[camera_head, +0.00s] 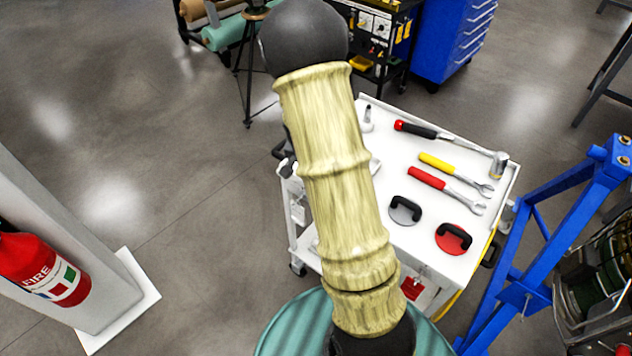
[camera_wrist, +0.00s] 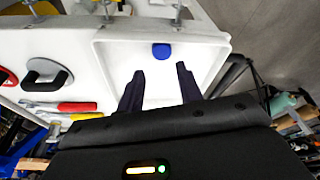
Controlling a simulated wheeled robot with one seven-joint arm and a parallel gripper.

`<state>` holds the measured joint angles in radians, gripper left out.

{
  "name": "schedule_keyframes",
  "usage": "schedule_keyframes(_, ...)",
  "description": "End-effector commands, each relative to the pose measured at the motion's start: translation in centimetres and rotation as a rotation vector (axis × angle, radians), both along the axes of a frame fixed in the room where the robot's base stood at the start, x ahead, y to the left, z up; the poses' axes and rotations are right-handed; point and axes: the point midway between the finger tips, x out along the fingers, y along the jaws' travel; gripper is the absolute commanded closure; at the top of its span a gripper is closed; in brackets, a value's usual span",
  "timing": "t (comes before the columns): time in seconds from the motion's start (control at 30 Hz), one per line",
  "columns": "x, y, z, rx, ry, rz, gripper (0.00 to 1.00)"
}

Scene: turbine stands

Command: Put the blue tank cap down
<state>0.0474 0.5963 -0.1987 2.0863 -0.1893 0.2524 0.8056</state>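The blue tank cap (camera_wrist: 161,51) is a small rounded blue piece on the white recessed tray (camera_wrist: 112,62) of the cart, in the wrist view. My gripper (camera_wrist: 160,68) is open, with its two dark fingers apart. The cap shows just past the fingertips, in line with the gap between them. No finger appears to touch it, though the exact distance is hard to tell. In the head view my arm covers this part of the cart, and neither the cap nor my gripper shows.
On the white cart (camera_head: 385,160) lie a hammer (camera_head: 450,140), a yellow wrench (camera_head: 440,164), a red wrench (camera_head: 430,179), a grey suction lifter (camera_head: 404,211) and a red one (camera_head: 453,239). A blue frame (camera_head: 515,285) stands close on the right. Open floor lies left.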

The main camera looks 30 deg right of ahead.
Motion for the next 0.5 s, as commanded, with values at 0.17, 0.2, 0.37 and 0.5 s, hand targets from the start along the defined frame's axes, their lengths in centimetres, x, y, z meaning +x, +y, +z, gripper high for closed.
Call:
schedule_keyframes(0.17, 0.4, -0.5, -2.5, 0.001, 0.003, -0.001, 0.64)
schedule_keyframes(0.2, 0.5, -0.6, -2.9, 0.001, 0.002, -0.001, 0.64)
schedule_keyframes(0.37, 0.7, -0.7, -3.6, 0.000, 0.000, 0.000, 0.64)
schedule_keyframes(0.5, 0.7, -0.7, -3.6, 0.001, -0.001, -0.001, 0.64)
